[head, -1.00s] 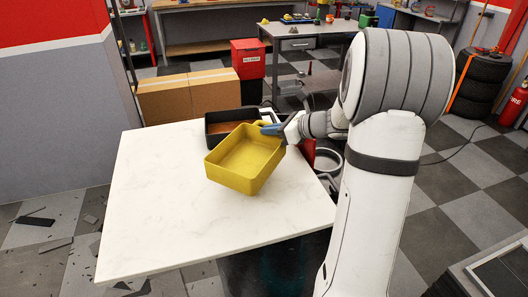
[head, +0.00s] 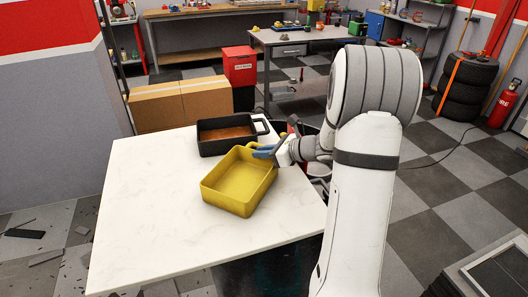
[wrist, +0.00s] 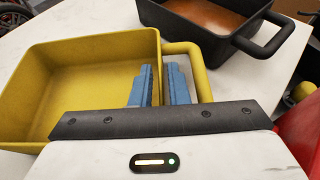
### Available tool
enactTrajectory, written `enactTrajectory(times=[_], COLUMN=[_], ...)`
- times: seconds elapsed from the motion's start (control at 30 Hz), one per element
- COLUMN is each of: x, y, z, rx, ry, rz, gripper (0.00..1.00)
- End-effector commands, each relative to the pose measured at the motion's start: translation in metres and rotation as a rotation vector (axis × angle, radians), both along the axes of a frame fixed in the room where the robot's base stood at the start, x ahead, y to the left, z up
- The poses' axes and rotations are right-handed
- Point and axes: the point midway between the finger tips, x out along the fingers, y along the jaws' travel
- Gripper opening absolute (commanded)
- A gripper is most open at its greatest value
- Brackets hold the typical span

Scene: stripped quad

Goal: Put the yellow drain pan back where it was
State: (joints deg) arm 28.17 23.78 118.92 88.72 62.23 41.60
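The yellow drain pan (head: 225,194) is near the right side of the white table, looking close to level. I cannot tell whether its base touches the table. My gripper (head: 264,151) is at its far right side, by the handle. In the wrist view, the blue fingers of my gripper (wrist: 159,86) are on both sides of the wall of the yellow drain pan (wrist: 85,75), one inside the pan and one between wall and handle. They appear closed on the wall. The pan is empty.
A black pan (head: 211,149) with brown liquid stands just behind the yellow pan; it also shows in the wrist view (wrist: 173,20). The left and front of the white table (head: 150,210) are clear. Cardboard boxes (head: 180,105) and a red bin (head: 240,62) stand beyond.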

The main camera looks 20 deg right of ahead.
Motion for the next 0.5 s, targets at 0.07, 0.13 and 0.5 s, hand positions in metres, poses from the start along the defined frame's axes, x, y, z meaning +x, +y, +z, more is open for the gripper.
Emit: enactTrajectory(times=[0.07,0.13,0.5], x=[0.0001,0.0000,-0.0061], y=[0.0002,0.0003,-0.0070], z=[0.0001,0.0002,0.0062], rx=[0.000,0.000,-0.001], ry=[0.000,0.000,-0.001], rz=[0.000,0.000,-0.002], gripper=[0.21,0.25,0.25])
